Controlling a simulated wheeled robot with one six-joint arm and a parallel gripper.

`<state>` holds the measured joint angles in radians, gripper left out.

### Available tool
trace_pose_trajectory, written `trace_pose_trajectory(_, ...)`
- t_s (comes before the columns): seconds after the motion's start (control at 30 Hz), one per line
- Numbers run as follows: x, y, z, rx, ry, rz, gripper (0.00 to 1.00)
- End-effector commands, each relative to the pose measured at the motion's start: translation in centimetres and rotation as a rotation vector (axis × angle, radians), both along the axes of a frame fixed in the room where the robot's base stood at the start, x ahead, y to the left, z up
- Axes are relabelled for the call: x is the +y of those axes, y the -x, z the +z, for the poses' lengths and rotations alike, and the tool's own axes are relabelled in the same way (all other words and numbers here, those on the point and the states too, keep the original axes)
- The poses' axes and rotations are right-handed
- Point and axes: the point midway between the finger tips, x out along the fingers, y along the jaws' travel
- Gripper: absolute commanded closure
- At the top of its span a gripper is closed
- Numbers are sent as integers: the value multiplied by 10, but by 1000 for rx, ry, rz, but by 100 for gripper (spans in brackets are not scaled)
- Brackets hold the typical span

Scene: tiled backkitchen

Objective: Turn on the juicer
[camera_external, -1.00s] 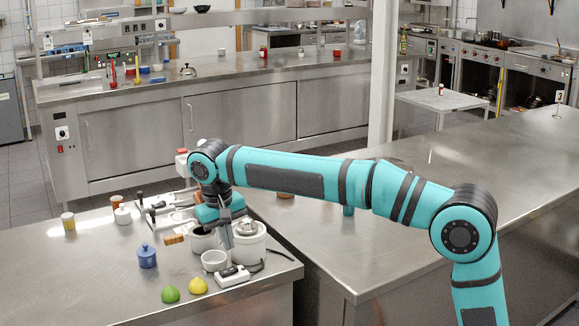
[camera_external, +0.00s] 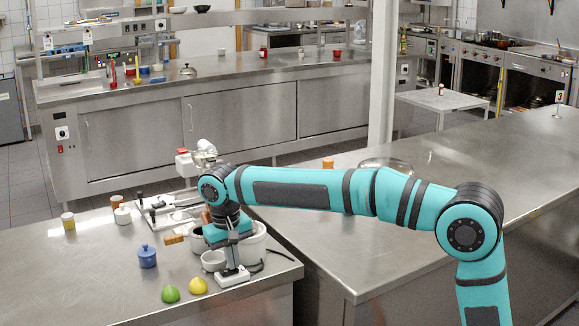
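The juicer (camera_external: 256,246) is a white round body on the left steel counter. In the external view my arm and gripper cover its top and left side. A black cable runs on the counter to its right. A small white switch box (camera_external: 238,279) with dark parts on top sits in front of the juicer. My gripper (camera_external: 230,267) points down at this box, its tips at or just above the top. I cannot tell whether they touch it. The fingers look close together, but any gap is too small to see.
A small white bowl (camera_external: 213,261) stands just left of my gripper. A green lime half (camera_external: 170,294) and a yellow lemon half (camera_external: 198,286) lie at the front. The counter's front left is clear.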

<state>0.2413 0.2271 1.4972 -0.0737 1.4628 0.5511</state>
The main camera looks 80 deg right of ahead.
Motion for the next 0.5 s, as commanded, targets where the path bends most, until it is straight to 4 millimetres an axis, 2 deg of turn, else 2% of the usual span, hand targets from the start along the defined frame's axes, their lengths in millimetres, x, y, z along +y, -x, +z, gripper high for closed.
trace_pose_trajectory(0.5, 5, -5, 1, -4, -4, 0, 100)
